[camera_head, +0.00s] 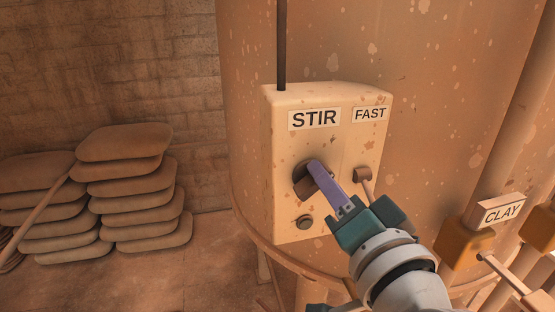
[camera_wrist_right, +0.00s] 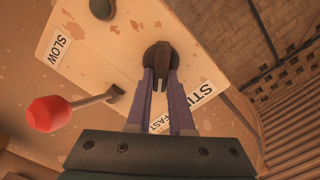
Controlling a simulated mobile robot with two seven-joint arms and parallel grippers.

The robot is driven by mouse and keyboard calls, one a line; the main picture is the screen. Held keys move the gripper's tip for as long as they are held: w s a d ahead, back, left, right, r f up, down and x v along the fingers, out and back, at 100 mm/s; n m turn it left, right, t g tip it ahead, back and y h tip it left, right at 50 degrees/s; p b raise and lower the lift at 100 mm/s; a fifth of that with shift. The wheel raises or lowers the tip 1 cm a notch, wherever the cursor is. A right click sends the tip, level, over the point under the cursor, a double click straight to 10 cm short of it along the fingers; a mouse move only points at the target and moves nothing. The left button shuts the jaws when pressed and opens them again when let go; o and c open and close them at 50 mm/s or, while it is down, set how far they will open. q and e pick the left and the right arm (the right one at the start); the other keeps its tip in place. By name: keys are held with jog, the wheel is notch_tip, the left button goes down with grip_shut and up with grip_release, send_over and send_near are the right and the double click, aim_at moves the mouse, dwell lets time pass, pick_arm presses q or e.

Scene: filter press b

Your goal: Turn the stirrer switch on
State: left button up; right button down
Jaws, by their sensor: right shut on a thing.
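The stirrer switch is a dark rotary knob (camera_head: 301,182) on the front of a pale, rust-spotted box (camera_head: 283,150), below the STIR label (camera_head: 314,119). My right gripper (camera_head: 318,172) reaches it from the lower right, its purple fingers shut on the knob. In the right wrist view the knob (camera_wrist_right: 158,52) sits between the two fingertips (camera_wrist_right: 160,74), with its ridge pointing along the fingers. The fingers partly hide the knob in the head view, and I see no on or off marks. My left gripper is not in view.
A lever (camera_head: 364,177) beside the knob, below the FAST label (camera_head: 370,114), ends in a red ball (camera_wrist_right: 48,114) close to my gripper. A round button (camera_head: 305,222) is below the knob. A CLAY sign (camera_head: 502,213) stands right; stacked sacks (camera_head: 130,190) lie left.

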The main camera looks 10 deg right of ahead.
jog(key=shift+d+f+m+b, duration=0.15)
jog(key=shift+m+b, duration=0.15)
jog(key=shift+m, duration=0.95)
jog(key=shift+a+f+m+b, duration=0.15)
jog(key=shift+m+b, duration=0.2)
jog(key=shift+m, duration=0.95)
jog(key=shift+d+f+m+b, duration=0.15)
jog(key=shift+m+b, duration=0.15)
jog(key=shift+m, duration=0.95)
jog(key=c, duration=0.8)
grip_release()
jog(key=shift+s, duration=0.1)
